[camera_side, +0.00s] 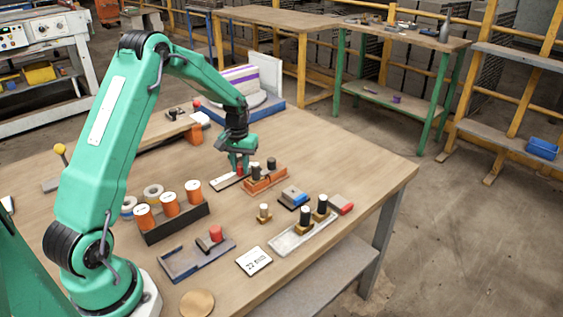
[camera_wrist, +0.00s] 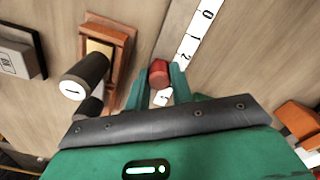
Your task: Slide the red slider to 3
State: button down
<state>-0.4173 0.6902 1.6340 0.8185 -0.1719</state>
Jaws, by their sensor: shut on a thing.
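The red slider (camera_wrist: 159,72) has a round red knob and sits between the two green fingers of my gripper (camera_wrist: 160,85), which is shut on it. The knob is past the 2, on the side away from 0. The mark beside the knob is hidden by a finger, and a further mark low between the fingers is only partly seen. In the side view my gripper (camera_side: 241,158) is low over the strip (camera_side: 224,182), with the red knob (camera_side: 240,169) just below it.
An orange-brown holder (camera_side: 266,180) with black pegs stands close beside my gripper; in the wrist view it is on the left (camera_wrist: 105,50). A dark rack of orange cylinders (camera_side: 172,222), a blue-grey tray with another red knob (camera_side: 197,257) and a pale peg tray (camera_side: 300,236) stand nearer the camera.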

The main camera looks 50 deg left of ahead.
aim_at(240, 164)
jog(key=c, duration=1.2)
grip_release()
jog(key=shift+r, duration=0.1)
jog(key=shift+r, duration=3.85)
